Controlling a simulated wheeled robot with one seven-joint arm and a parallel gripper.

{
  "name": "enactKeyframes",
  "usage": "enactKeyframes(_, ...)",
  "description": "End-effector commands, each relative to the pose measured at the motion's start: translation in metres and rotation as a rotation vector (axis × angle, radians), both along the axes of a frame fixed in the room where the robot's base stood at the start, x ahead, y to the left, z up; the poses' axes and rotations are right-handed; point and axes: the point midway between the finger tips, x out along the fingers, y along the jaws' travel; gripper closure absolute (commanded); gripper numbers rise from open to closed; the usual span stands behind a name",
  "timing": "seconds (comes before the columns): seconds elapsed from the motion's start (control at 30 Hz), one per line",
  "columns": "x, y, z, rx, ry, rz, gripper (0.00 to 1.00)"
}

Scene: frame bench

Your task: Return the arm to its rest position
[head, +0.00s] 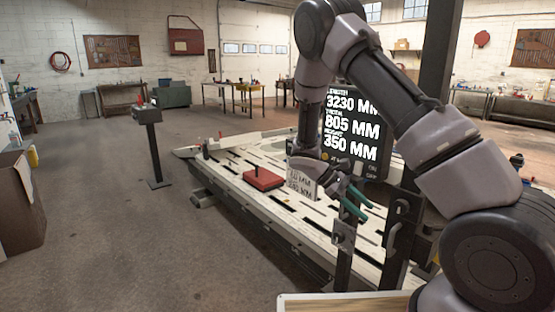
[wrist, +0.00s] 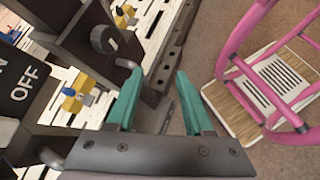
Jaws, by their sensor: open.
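My gripper (head: 354,201) has teal fingers and hangs over the near right side of the frame bench (head: 245,193) in the head view. In the wrist view my gripper (wrist: 154,100) shows with its two fingers apart and nothing between them. My arm reaches in from the right of the head view, bends high up and comes down to the gripper. The dark uprights at the bench's edge stand close to the gripper. The arm hides part of the bench and of the display behind it.
A display board (head: 352,128) with white figures stands behind my arm. A red block (head: 263,179) lies on the bench. A pedestal (head: 153,148) stands on the left floor. The wrist view shows a pink-framed step (wrist: 262,90) beside the bench. The floor at left is mostly clear.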

Motion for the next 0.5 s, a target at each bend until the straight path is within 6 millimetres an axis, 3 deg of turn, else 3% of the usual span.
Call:
enactKeyframes(0.03,-0.002,0.000,0.020,0.056,-0.051,-0.054,0.48)
enactKeyframes(0.5,-0.045,0.003,0.167,0.499,-0.500,-0.498,0.48)
